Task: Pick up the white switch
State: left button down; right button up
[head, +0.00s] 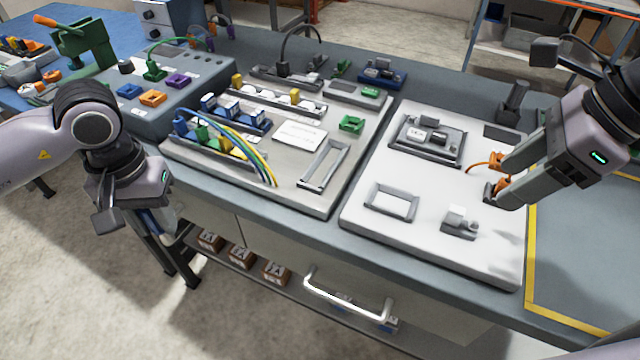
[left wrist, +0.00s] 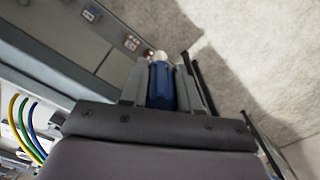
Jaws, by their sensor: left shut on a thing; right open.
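A small white-and-grey block (head: 460,221) sits on the front right of the right-hand light board (head: 425,235); it may be the white switch, but I cannot tell for sure. My right gripper (head: 500,178) is open above that board, behind and right of the block, with its fingertips by orange parts (head: 488,166). My left gripper (head: 160,222) hangs in front of the bench, over the floor. It is shut on a blue piece with a white end, seen clearly in the left wrist view (left wrist: 161,88). The gripper partly hides this piece in the head view.
A left-hand board (head: 325,195) carries blue, green and yellow parts with looped wires (head: 235,145). A dark module (head: 428,138) and an empty grey frame (head: 391,202) are on the right board. A drawer handle (head: 348,300) sticks out below. Boxes (head: 240,256) stand on a low shelf.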

aim_at(462, 210)
pick_arm(q)
jog(key=shift+r, duration=0.15)
pick_arm(e)
jog(key=x, duration=0.5)
jog(key=shift+s+a, duration=0.1)
jog(key=shift+a, duration=0.05)
pick_arm(q)
jog(key=shift+r+p, duration=0.55)
jog(key=shift+p, duration=0.1)
pick_arm(e)
jog(key=shift+a+x, duration=0.2)
jog(key=shift+x, duration=1.15)
jog(key=shift+a+x, duration=0.2)
jog(key=shift+x, duration=1.15)
jog(key=shift+r, duration=0.15)
grip_shut()
jog(key=shift+r, duration=0.1)
pick_arm(q)
jog(key=shift+r+p, duration=0.45)
pick_arm(e)
notch_tip(462, 210, up, 20)
